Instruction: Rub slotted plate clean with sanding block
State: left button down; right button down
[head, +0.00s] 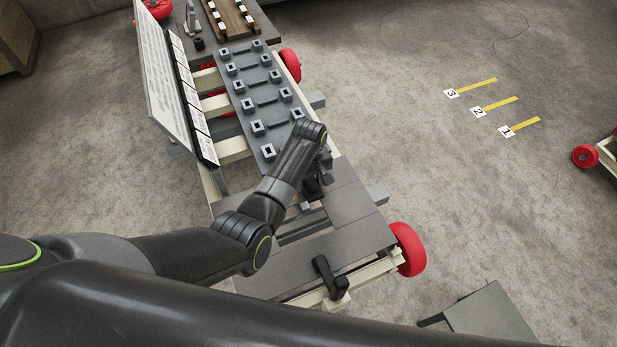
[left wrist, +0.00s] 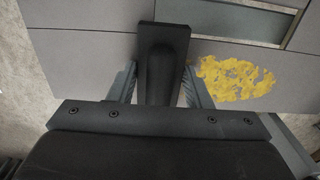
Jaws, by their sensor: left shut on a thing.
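The slotted plate (head: 352,208) is a flat grey surface with a long opening, at the near end of the cart. In the left wrist view the plate (left wrist: 85,65) bears a rough yellow patch (left wrist: 236,78) to the right of my left gripper (left wrist: 160,88). That gripper is shut on the dark sanding block (left wrist: 164,38), with one finger on each side of its grip. Whether the block touches the plate is hard to tell. In the head view my left gripper (head: 312,187) is over the plate, and my arm hides the patch. My right gripper is not in view.
A long grey bar with several square sockets (head: 262,90) lies along the cart beyond the gripper. A tilted white board (head: 168,75) stands along the cart's left side. A black handle-like part (head: 328,276) rises at the near edge.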

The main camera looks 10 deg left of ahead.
pick_arm(q)
jog(key=shift+w+a+b, duration=0.5)
jog(key=shift+w+a, duration=0.1)
jog(key=shift+w, duration=0.25)
jog(key=shift+w+a+b, duration=0.45)
jog(key=shift+w+a, duration=0.1)
jog(key=shift+w, duration=0.25)
jog(key=shift+s+r+p, duration=0.1)
jog(key=shift+s+p, duration=0.2)
jog(key=shift+p, duration=0.1)
jog(key=shift+s, duration=0.15)
jog(key=shift+s+a+p, duration=0.2)
jog(key=shift+a+p, duration=0.2)
jog(key=shift+a, duration=0.35)
jog(key=shift+s+a, duration=0.3)
jog(key=shift+a, duration=0.35)
jog(key=shift+d, duration=0.1)
